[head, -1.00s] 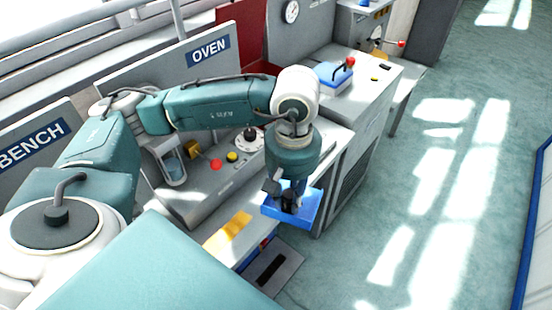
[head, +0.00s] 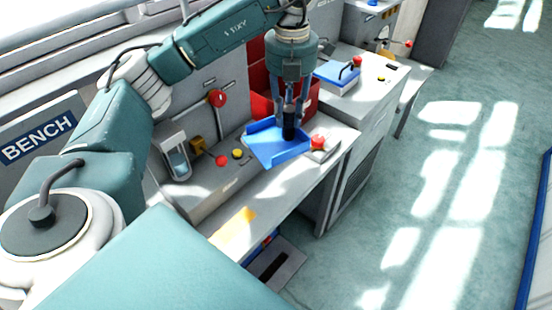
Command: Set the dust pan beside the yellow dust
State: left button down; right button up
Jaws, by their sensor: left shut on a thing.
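The blue dust pan (head: 268,144) is in my left gripper (head: 290,130), which is shut on its dark handle. The pan is over the back right part of the bench top, with its open side toward the front left. I cannot tell whether its underside touches the bench. The yellow dust (head: 234,230) is a flat patch near the bench's front edge, to the lower left of the pan and apart from it. My right gripper is not in view.
A red button box (head: 322,148) stands just right of the pan, and a red bin (head: 272,98) behind it. A glass-like container (head: 176,158) and red and yellow knobs are at the left. Bare bench top (head: 275,182) lies between pan and dust.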

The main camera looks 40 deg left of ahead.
aim_at(286, 124)
pick_arm(q)
jog(key=n, duration=0.1)
jog(key=a+r+n, duration=0.1)
jog(key=shift+w+r+n, duration=0.1)
jog(key=shift+w+n, duration=0.25)
jog(key=shift+n, duration=0.35)
notch_tip(286, 124, down, 5)
jog(key=shift+f+b, duration=0.1)
jog(key=shift+b, duration=0.4)
notch_tip(286, 124, down, 14)
jog(key=shift+r+p, duration=0.1)
jog(key=shift+p, duration=1.15)
jog(key=shift+a+f, duration=0.1)
jog(key=shift+f, duration=0.3)
